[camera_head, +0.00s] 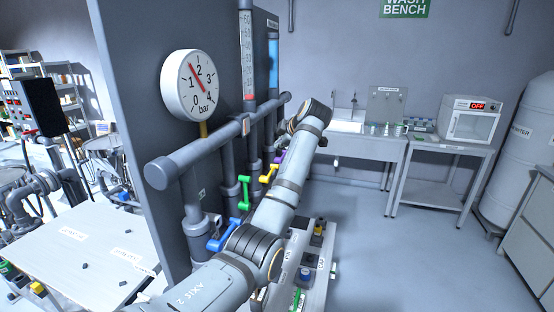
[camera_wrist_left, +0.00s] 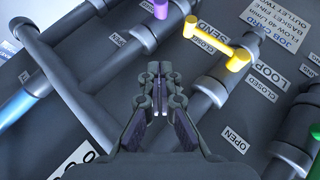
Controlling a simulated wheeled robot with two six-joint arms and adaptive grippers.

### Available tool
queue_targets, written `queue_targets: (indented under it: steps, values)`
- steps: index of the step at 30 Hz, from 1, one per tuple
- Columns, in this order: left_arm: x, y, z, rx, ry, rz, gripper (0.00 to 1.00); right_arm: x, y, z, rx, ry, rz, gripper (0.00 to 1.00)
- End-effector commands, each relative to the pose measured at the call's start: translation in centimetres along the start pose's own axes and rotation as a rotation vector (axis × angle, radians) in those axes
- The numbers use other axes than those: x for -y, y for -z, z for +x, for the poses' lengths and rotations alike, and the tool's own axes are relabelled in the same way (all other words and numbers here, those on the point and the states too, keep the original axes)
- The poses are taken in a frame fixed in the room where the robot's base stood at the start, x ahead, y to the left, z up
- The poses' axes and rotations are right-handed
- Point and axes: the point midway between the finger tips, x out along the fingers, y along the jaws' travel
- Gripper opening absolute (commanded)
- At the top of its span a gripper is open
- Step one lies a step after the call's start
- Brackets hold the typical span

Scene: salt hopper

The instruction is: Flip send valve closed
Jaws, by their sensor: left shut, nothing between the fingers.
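A yellow valve handle (camera_wrist_left: 217,50) shows in the left wrist view, lying slantwise across a dark grey pipe. The SEND label (camera_wrist_left: 213,27) is beside its upper end, with a CLOSED label close by; a LOOP label is on its other side. In the head view the yellow handle (camera_head: 268,173) is partly behind my left arm. My left gripper (camera_wrist_left: 160,90) is shut and empty, below and left of the yellow handle in the left wrist view, apart from it. In the head view its fingers are mostly hidden behind my wrist. My right gripper is not in view.
Blue (camera_head: 222,236), green (camera_head: 244,192) and purple (camera_head: 278,157) handles sit on neighbouring pipes. A thick horizontal pipe (camera_head: 215,142) and a pressure gauge (camera_head: 190,85) are on the dark panel. A low control box (camera_head: 316,262) stands right of my arm. Floor at right is clear.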

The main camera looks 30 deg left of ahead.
Motion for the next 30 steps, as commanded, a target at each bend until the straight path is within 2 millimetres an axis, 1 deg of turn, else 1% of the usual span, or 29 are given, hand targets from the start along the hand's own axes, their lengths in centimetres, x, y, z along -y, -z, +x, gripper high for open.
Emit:
queue_targets:
  steps: [1,3,6,11,15,30]
  values:
    - [-0.3,-0.3,-0.7,0.002,-0.002,-0.001,0.0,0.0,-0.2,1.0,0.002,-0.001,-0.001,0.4]
    - [-1.2,-0.4,-2.0,0.0,-0.002,-0.001,0.0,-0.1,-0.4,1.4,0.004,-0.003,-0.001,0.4]
    - [-2.1,-0.5,-3.5,0.0,0.0,-0.001,0.0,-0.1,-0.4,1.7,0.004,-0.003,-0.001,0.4]
    - [-2.9,-0.6,-4.8,-0.002,0.0,0.0,0.0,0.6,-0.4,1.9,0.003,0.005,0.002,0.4]
    - [-3.1,-0.6,-5.1,-0.002,0.001,0.0,0.0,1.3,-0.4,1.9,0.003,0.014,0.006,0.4]
    - [-3.1,-0.6,-5.1,-0.002,0.001,0.0,0.0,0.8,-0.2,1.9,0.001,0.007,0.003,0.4]
